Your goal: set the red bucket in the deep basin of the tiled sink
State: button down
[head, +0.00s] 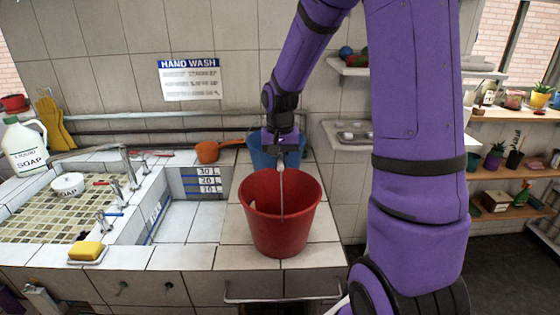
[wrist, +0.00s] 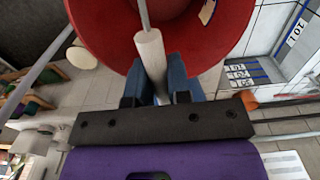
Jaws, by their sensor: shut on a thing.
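The red bucket (head: 280,222) is upright over the tiled counter, to the right of the deep basin (head: 190,218). Whether its base touches the tiles I cannot tell. Its handle stands up. My gripper (head: 281,150) is above the bucket, shut on the handle. In the wrist view my gripper (wrist: 158,92) has its blue fingers on either side of the pale handle grip (wrist: 150,52), with the red bucket (wrist: 105,35) beyond it. The deep basin has volume marks on its walls and looks empty. It also shows at the right of the wrist view (wrist: 275,65).
A blue bucket (head: 262,153) stands just behind the red one, and an orange pan (head: 208,152) lies behind the basin. Taps (head: 130,170) line the left side of the basin. A yellow sponge (head: 87,250) lies front left. A rail (head: 280,299) runs along the counter front.

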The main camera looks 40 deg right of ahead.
jog(key=shift+f, duration=0.1)
jog(key=c, duration=1.1)
grip_release()
jog(key=shift+o, duration=0.2)
